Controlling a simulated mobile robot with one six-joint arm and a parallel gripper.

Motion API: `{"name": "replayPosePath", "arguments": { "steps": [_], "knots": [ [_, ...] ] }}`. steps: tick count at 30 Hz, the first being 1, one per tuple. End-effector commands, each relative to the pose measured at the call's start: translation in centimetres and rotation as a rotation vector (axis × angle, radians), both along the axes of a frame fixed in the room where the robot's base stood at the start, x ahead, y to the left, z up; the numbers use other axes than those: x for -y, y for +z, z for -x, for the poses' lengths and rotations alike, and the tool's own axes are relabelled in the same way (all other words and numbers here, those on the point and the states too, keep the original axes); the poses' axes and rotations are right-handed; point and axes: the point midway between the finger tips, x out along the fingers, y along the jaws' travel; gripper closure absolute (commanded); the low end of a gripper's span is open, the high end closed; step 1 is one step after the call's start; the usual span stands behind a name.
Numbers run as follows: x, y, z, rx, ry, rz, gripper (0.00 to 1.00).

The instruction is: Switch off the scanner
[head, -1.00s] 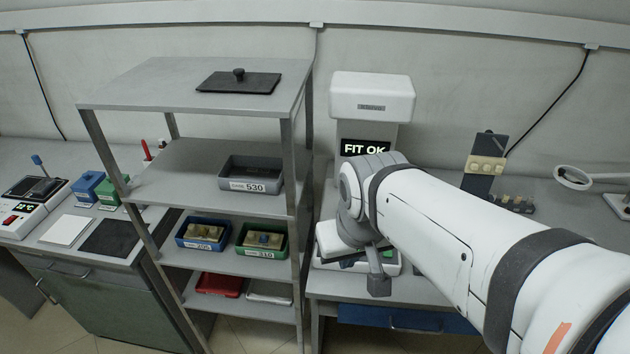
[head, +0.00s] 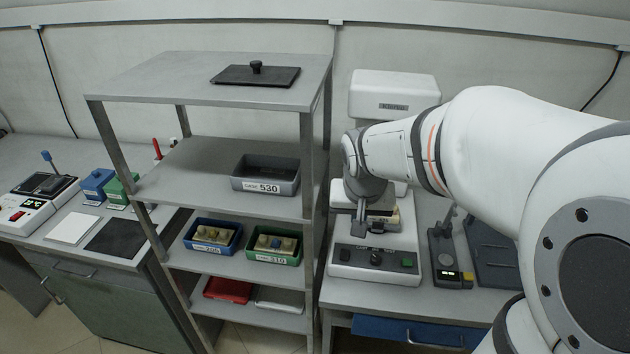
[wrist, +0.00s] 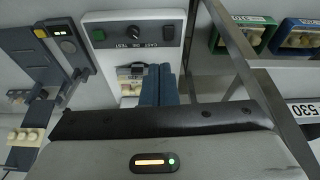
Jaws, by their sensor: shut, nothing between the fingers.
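The scanner (head: 393,92) is a white machine at the back bench, right of the rack. My arm covers its middle, and its screen is hidden. Its base panel (head: 390,272) carries a black knob (head: 376,258), a green button (head: 407,263) and a dark switch (head: 344,254). The wrist view also shows the green button (wrist: 98,35), knob (wrist: 133,32) and dark switch (wrist: 168,32). My gripper (head: 361,230) is shut and empty, pointing down just above and behind the panel. Its fingers (wrist: 158,86) show close together in the wrist view, apart from the controls.
The metal rack (head: 318,180) stands close on the left, holding a grey bin (head: 265,187), a blue bin (head: 188,240) and a green bin (head: 295,258). A small dark device (head: 452,278) with a lit display stands right of the scanner.

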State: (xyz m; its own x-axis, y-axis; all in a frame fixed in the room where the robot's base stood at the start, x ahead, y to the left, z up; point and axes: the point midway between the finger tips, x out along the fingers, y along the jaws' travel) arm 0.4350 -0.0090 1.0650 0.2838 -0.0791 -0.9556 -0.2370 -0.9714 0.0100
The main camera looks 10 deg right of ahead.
Motion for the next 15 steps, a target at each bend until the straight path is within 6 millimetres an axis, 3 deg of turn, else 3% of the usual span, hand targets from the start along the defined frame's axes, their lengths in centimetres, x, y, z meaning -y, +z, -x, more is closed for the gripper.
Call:
{"name": "replayPosePath", "arguments": {
  "steps": [1, 6, 15],
  "knots": [
    [-0.3, -1.5, -1.5, 0.000, -0.017, -0.001, 1.00],
    [-0.9, -3.1, -4.3, 0.015, -0.065, -0.004, 1.00],
    [-1.1, -3.3, -4.9, 0.019, -0.074, -0.005, 1.00]
  ]
}}
